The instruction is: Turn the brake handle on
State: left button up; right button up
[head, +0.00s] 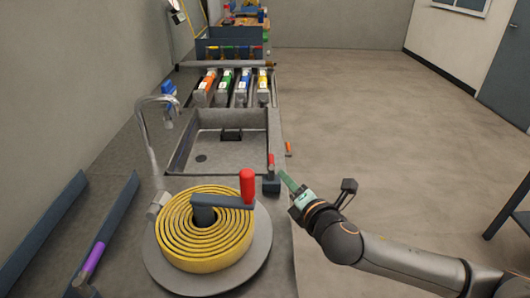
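A small lever with a red tip (271,160) stands upright on a dark block (271,187) at the counter's right edge; it looks like the brake handle. A coiled yellow hose reel (178,228) lies on a round grey plate beside it, with a dark crank arm and a larger red knob (247,185). My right gripper (285,178) comes in from the right, just right of the dark block. A gap seems to separate them, though contact is hard to judge. Its fingers are small and seen edge-on, so their opening is unclear. My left gripper is out of view.
Behind the reel is a sink basin (203,155) with a curved faucet (151,115). Several coloured handles stand in a rack (273,90) further back. A small orange piece (289,148) shows beyond the counter edge. The floor (370,120) to the right is open.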

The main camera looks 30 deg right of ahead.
aim_at(271, 159)
jog(key=x, duration=1.2)
jog(key=shift+w+b, duration=0.1)
jog(key=shift+b, duration=0.3)
jog(key=shift+c, duration=0.3)
grip_shut()
dwell(0.6)
